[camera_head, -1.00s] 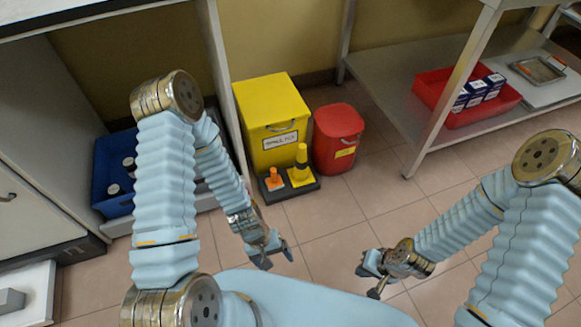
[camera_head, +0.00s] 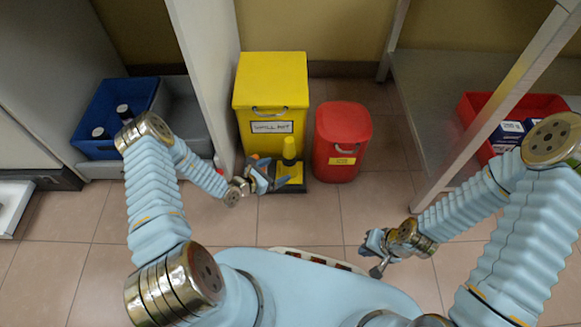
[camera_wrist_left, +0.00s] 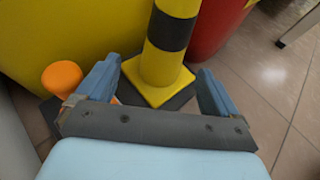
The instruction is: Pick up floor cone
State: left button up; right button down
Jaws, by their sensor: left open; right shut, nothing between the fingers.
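The floor cone (camera_head: 289,150) is yellow with a dark band and a square yellow base. It stands upright on a dark base plate in front of the yellow bin, and my left gripper partly hides it in the head view. In the left wrist view the cone (camera_wrist_left: 168,45) rises between and beyond the two blue fingers. My left gripper (camera_wrist_left: 160,88) is open, with no finger clearly touching the cone; it also shows in the head view (camera_head: 277,180). My right gripper (camera_head: 372,254) is shut and empty, above the floor to the right, far from the cone.
Behind are the yellow bin (camera_head: 270,85) and a red bin (camera_head: 341,140). A white panel (camera_head: 207,60) stands left. A red crate (camera_head: 470,108) sits on the right shelf. Floor in front is clear.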

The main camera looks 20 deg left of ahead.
aim_at(284, 169)
pick_arm(q)
jog(key=shift+x, duration=1.15)
jog(key=b+x, duration=0.1)
jog(key=x, duration=0.1)
jog(key=b+x, duration=0.1)
jog(key=x, duration=0.1)
jog(key=shift+d+f, duration=0.3)
jog(key=shift+f, duration=0.05)
jog(key=shift+w+d+f, duration=0.1)
jog(key=shift+w+d, duration=0.1)
jog(key=shift+w, duration=0.15)
jog(key=c, duration=1.3)
